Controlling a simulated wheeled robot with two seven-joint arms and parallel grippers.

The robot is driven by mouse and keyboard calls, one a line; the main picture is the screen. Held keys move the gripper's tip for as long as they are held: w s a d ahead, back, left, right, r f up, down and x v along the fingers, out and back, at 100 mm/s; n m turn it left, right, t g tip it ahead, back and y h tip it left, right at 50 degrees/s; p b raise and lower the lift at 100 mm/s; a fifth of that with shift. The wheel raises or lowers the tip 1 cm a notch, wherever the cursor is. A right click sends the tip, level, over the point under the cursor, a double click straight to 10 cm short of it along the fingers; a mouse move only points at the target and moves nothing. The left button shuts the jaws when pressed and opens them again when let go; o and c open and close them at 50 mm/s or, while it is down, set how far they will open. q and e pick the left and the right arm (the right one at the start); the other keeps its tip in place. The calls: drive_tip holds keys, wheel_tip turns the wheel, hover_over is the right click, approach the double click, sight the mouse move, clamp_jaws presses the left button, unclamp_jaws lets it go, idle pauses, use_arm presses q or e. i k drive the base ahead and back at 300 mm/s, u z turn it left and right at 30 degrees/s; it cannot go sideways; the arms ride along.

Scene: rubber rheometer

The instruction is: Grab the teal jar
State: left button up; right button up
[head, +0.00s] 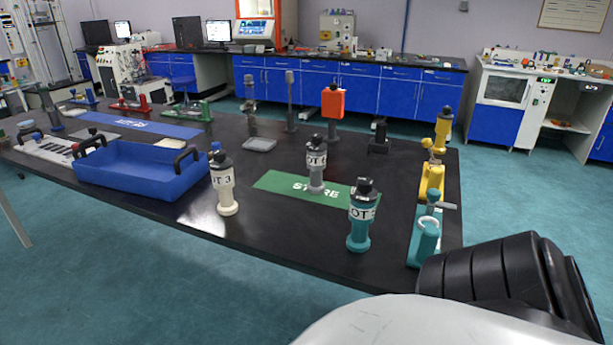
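The teal jar (360,228) stands upright near the front edge of the black table. It has a black cap and a white label with partly visible lettering, and it is just in front of the green "STORE" mat (272,184). A grey jar with a similar label (315,172) stands on that mat. A white jar labelled 3 (224,190) stands to the left. Part of my own arm fills the lower right corner. Neither gripper shows, so nothing is seen touching the teal jar.
A teal clamp-like stand (426,236) is close to the teal jar's right, with a yellow one (432,180) behind it. A blue tray with black handles (140,172) lies left. An orange-topped post (333,108) stands behind the mat. The table front between white and teal jars is clear.

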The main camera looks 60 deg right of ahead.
sight(362, 207)
drive_tip(key=u, duration=0.05)
drive_tip(key=i, duration=2)
drive_tip(key=z, duration=3.2)
